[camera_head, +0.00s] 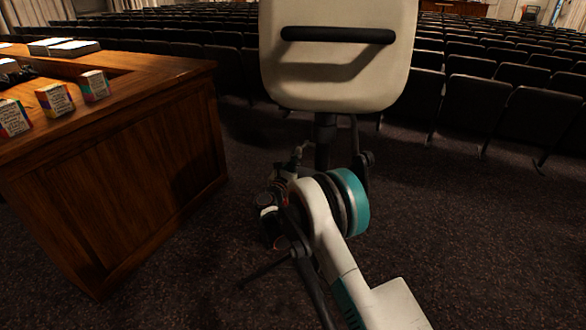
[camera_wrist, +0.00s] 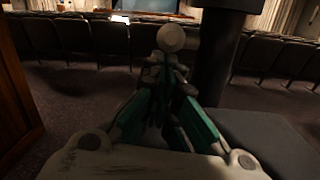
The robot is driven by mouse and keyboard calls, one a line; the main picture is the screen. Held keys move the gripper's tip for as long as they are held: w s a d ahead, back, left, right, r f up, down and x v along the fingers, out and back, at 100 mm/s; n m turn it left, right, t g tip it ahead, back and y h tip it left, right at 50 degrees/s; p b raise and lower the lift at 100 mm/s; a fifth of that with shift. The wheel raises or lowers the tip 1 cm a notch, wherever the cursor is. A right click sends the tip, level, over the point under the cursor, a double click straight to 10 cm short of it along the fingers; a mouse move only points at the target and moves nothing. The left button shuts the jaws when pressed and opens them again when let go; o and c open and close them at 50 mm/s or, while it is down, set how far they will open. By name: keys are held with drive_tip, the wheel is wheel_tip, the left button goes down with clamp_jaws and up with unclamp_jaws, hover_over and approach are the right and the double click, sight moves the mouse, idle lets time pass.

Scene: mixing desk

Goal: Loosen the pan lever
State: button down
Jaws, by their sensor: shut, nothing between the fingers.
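My gripper (camera_wrist: 166,84) is in the wrist view, its teal fingers drawn together and shut, with nothing visible held between them. A pale round knob-like end (camera_wrist: 171,38) shows just beyond the fingertips. I cannot tell whether it is the pan lever or whether the fingers touch it. In the head view, a large cream panel (camera_head: 338,75) with a black bar handle (camera_head: 338,35) stands on a dark post (camera_head: 325,138). Small dark fittings sit below it, partly hidden by my white and teal arm. The pan lever cannot be clearly made out there.
A wooden desk (camera_head: 120,170) stands at the left, with small printed boxes (camera_head: 55,99) and papers (camera_head: 64,46) on top. Rows of dark seats (camera_head: 470,90) fill the back. A thick dark column (camera_wrist: 219,62) rises right of my gripper. Dark carpet (camera_head: 480,240) is clear at the right.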

drive_tip(key=shift+r, duration=0.15)
idle(0.3)
drive_tip(key=shift+r+g+p, duration=0.2)
drive_tip(key=shift+g+p, duration=0.25)
drive_tip(key=shift+g, duration=0.15)
